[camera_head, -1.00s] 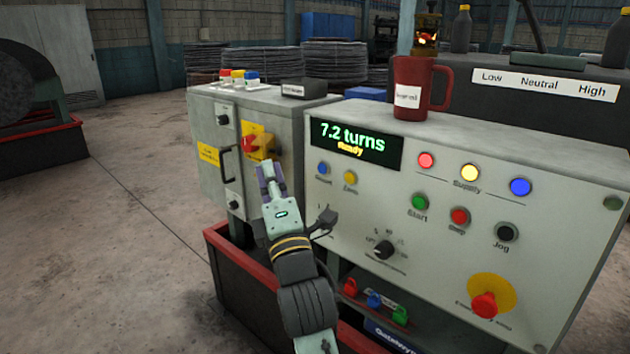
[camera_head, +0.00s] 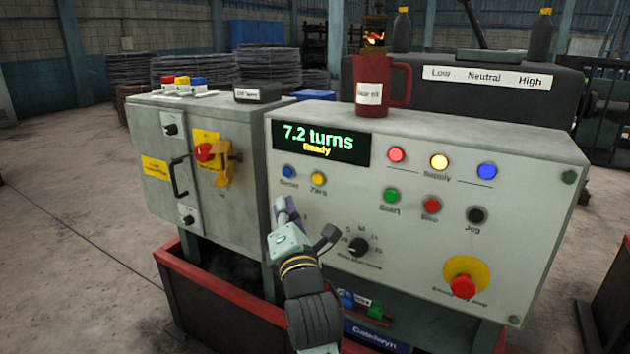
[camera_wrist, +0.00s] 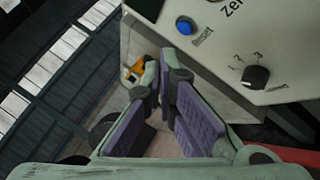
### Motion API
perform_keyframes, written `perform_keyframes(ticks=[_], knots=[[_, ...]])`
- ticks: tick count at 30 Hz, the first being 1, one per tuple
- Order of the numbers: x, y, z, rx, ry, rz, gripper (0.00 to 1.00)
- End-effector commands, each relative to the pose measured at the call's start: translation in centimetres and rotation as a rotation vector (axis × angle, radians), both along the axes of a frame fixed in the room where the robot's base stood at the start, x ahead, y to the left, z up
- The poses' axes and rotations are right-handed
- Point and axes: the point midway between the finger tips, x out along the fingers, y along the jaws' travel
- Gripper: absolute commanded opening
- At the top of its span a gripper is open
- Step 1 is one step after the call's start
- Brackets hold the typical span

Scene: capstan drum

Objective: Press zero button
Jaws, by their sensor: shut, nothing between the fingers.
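The Zero button (camera_head: 317,179) is a small yellow button on the grey control panel, under the green display (camera_head: 320,140) reading "7.2 turns Ready". A blue button (camera_head: 288,172) sits just left of it and also shows in the wrist view (camera_wrist: 185,25). My gripper (camera_head: 285,204) is shut and empty, below and left of the Zero button in the head view. Its purple-padded fingers (camera_wrist: 163,82) show in the wrist view. I cannot tell its gap to the panel.
Supply, Start, Stop and Jog buttons fill the panel's right side, with an emergency stop (camera_head: 463,286) lower down. A rotary knob (camera_head: 358,247) is right of my gripper. A red mug (camera_head: 374,88) stands on top. A cabinet with a red-yellow switch (camera_head: 212,155) stands left.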

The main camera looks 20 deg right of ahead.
Motion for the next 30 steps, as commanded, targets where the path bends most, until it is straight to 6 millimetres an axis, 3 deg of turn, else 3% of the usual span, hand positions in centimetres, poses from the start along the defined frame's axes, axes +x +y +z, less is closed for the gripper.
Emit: perform_keyframes(ticks=[5, 21, 30], knots=[[0.6, -0.8, 0.1, 0.0, 0.002, -0.001, 0.0], [4.8, -6.1, -0.2, -0.001, -0.001, -0.001, 0.0], [5.4, -6.9, 0.0, 0.002, -0.001, 0.001, 0.0]])
